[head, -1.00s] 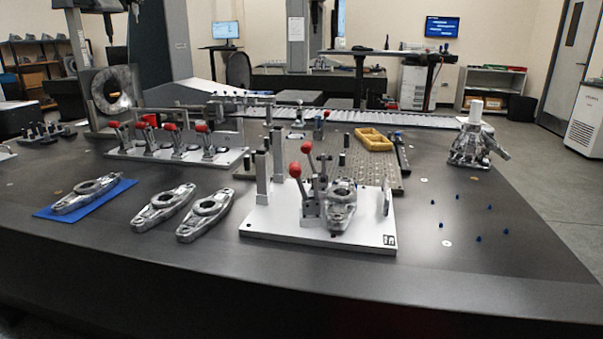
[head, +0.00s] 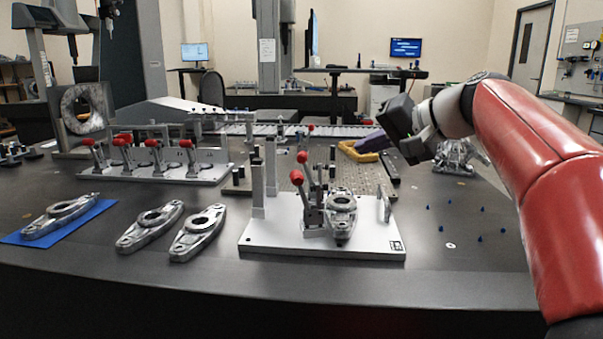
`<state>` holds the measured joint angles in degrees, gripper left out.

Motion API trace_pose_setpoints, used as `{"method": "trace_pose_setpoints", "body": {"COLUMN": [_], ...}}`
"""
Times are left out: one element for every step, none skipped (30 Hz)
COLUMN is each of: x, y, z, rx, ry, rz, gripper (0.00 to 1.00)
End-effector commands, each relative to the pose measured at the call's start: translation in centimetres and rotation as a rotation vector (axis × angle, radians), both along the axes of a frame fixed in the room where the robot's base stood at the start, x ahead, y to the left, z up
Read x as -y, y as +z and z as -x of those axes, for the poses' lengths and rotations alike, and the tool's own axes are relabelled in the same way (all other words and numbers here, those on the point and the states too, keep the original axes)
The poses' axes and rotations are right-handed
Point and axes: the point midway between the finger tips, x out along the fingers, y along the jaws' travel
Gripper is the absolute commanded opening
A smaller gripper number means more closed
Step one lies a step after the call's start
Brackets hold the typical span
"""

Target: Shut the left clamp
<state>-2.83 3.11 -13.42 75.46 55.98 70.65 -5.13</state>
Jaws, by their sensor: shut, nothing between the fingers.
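A white fixture plate (head: 280,243) stands near the front edge of the table with a grey metal casting (head: 341,222) on it. Beside the casting are toggle clamps with red ball knobs. The left clamp's knob (head: 296,177) is the lower, nearer one, and its lever stands up, leaning a little left. A second red knob (head: 302,157) stands just behind it. The lever bases overlap, so the clamp tips are hard to tell.
Two posts (head: 257,188) rise on the plate left of the clamps. Two castings (head: 198,232) and one on a blue mat (head: 12,238) lie left. A row of red-knobbed clamps (head: 150,171) stands behind them. Blue pins dot the right.

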Motion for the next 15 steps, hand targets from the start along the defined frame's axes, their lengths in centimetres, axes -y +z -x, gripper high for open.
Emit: {"method": "trace_pose_setpoints", "body": {"x": [-0.1,-0.2,-0.4,-0.6,-0.8,-1.2,-1.6,-2.0,-2.5,-2.9,-3.4,-4.0,-4.5,-4.9,-5.5], "y": [0.1,0.2,0.2,0.2,0.0,-0.2,-0.4,-0.7,-1.1,-1.3,-1.6,-2.1,-2.4,-2.6,-3.0], "z": [-0.4,-0.5,-0.7,-0.9,-1.0,-1.3,-1.5,-1.8,-2.3,-2.6,-3.0,-3.5,-3.9,-4.2,-4.7], "rx": [0.005,0.008,0.01,0.01,0.01,0.009,0.009,0.008,0.007,0.006,0.008,0.006,0.006,0.006,0.007], "ry": [0.004,0.007,0.008,0.008,0.009,0.009,0.011,0.011,0.01,0.011,0.011,0.011,0.01,0.011,0.01], "rz": [-0.008,-0.011,-0.013,-0.013,-0.014,-0.013,-0.014,-0.013,-0.013,-0.013,-0.013,-0.013,-0.012,-0.012,-0.012], "gripper": [0.0,0.0,0.0,0.0,0.0,0.0,0.0,0.0,0.0,0.0,0.0,0.0,0.0,0.0,0.0]}}
